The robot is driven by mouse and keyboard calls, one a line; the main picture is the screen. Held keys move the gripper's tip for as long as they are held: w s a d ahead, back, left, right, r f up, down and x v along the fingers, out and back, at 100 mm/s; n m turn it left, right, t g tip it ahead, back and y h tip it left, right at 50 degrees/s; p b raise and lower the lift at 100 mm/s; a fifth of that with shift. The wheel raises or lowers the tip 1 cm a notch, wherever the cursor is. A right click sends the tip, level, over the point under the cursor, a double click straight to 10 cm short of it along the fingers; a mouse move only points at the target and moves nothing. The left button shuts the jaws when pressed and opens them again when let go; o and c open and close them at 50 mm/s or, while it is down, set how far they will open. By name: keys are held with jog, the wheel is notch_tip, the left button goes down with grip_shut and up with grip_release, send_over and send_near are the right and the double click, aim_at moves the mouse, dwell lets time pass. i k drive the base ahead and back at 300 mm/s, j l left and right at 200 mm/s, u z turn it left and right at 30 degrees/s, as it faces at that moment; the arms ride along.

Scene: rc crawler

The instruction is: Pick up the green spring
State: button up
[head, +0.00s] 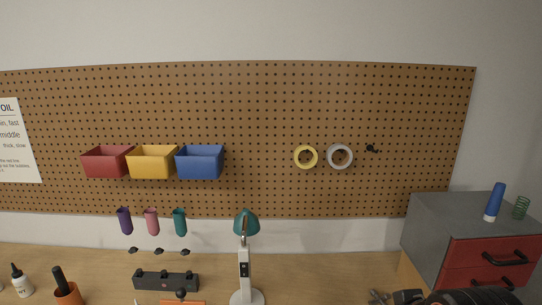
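The green spring (520,207) is a small wire coil. It stands upright on the grey top of the drawer cabinet (440,208) at the far right of the head view. It is to the right of a blue bottle with a white end (495,202), with a small gap between them.
The red-fronted cabinet stands at the right end of the wooden workbench (210,265). A desk lamp (246,255) stands mid-bench. Red, yellow and blue bins (200,163) and tape rolls (340,156) hang on the pegboard.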

aim_at(523, 202)
jog(key=z, duration=1.25)
